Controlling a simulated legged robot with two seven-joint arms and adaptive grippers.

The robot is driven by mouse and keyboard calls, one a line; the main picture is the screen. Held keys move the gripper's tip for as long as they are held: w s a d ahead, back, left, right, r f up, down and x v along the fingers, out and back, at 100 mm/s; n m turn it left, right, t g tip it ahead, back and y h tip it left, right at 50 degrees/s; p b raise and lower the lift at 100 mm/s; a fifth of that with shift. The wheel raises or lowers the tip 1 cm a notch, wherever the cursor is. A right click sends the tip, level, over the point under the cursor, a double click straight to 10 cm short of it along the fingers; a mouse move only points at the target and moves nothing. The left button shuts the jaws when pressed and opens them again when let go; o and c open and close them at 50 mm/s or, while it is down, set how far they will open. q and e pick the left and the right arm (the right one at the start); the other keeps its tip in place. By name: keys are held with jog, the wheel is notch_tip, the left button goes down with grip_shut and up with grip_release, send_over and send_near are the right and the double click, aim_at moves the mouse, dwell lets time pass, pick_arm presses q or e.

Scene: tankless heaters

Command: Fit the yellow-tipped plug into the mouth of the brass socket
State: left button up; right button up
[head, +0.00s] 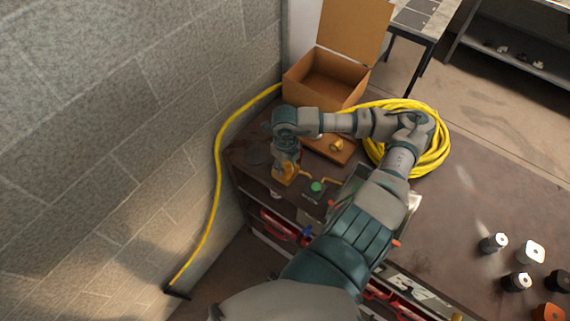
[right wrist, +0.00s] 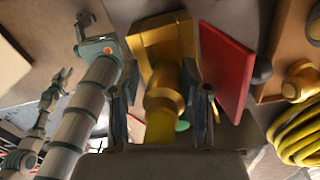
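My right gripper (head: 287,168) reaches down at the left end of the brown cabinet top. A golden-yellow piece (head: 285,174) shows just below it; I cannot tell for sure whether it is the plug. In the right wrist view this piece (right wrist: 163,50) has a blocky far end and a narrower neck, and stands between my gripper's two fingers (right wrist: 161,92). Whether the fingers press on it is unclear. A brass fitting, likely the socket (head: 337,146), sits on a wooden board (head: 345,156) right of the gripper. It also shows in the right wrist view (right wrist: 299,80). My left gripper is not identifiable.
A coiled yellow hose (head: 434,158) lies right of the board, and an open cardboard box (head: 323,80) stands behind. A red panel (right wrist: 226,70) is close beside the right finger. A green knob (head: 316,186) is near the front edge. Several small parts stand at lower right.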

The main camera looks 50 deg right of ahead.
jog(key=shift+s+d+f, duration=0.1)
jog(key=shift+d+f, duration=0.15)
jog(key=shift+d, duration=0.2)
jog(key=shift+d+r, duration=0.1)
jog(key=shift+r, duration=0.2)
jog(key=r, duration=1.1)
jog(key=shift+a+r, duration=0.1)
jog(key=shift+a, duration=0.1)
jog(key=shift+w+d+r, duration=0.1)
jog(key=shift+w+r, duration=0.1)
jog(key=shift+r, duration=0.05)
pick_arm(q)
jog(key=shift+d+r, duration=0.25)
jog(key=shift+d, duration=0.6)
pick_arm(e)
jog(key=shift+d, duration=0.1)
pick_arm(q)
jog(key=shift+d+r, duration=0.1)
